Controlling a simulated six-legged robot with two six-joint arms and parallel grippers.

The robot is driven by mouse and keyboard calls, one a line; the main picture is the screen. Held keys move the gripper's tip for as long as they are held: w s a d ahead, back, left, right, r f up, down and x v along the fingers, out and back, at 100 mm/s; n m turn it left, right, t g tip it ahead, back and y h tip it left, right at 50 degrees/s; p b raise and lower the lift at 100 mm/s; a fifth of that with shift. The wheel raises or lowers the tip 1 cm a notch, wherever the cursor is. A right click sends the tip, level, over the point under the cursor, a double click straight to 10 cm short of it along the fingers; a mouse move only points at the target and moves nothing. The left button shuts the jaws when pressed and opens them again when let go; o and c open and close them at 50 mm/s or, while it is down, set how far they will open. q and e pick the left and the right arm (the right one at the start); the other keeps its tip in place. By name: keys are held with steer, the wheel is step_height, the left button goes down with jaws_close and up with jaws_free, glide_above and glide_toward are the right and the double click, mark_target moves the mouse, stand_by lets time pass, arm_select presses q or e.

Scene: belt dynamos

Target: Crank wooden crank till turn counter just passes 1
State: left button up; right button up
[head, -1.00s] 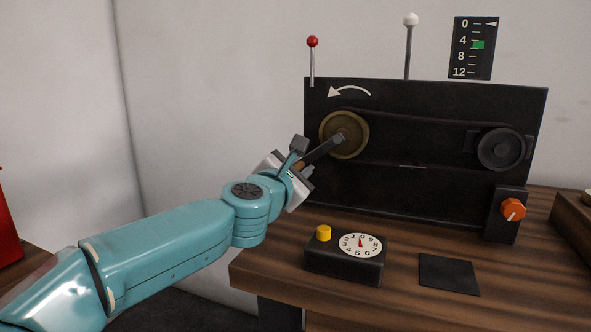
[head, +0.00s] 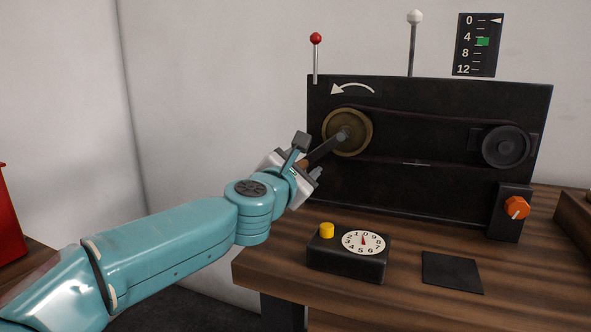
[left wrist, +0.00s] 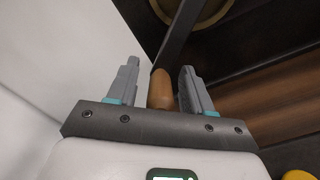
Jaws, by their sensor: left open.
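The wooden crank handle (left wrist: 161,90) stands between the two fingers of my left gripper (left wrist: 160,85) in the left wrist view, closer to the right finger. The left gripper is open around it, with a gap on the left side. In the head view my left gripper (head: 306,160) hides most of the handle. The dark crank arm (head: 326,150) runs from the handle up right to the brass wheel (head: 349,131). The turn counter (head: 363,242) is a white dial on a black box with a yellow button (head: 327,230); its red needle points up, near 0. My right gripper does not show.
A black panel (head: 420,190) carries a belt to a dark pulley (head: 505,146) on the right. A curved white arrow (head: 352,88) points left. A red-knobbed lever (head: 316,39), a white-knobbed lever (head: 414,17), an orange knob (head: 516,207) and a gauge (head: 478,45) also show.

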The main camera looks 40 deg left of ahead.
arm_select(q)
steer(key=p+v, duration=0.2)
steer(key=v, duration=1.4)
steer(key=shift+p, duration=0.35)
steer(key=shift+s, duration=0.1)
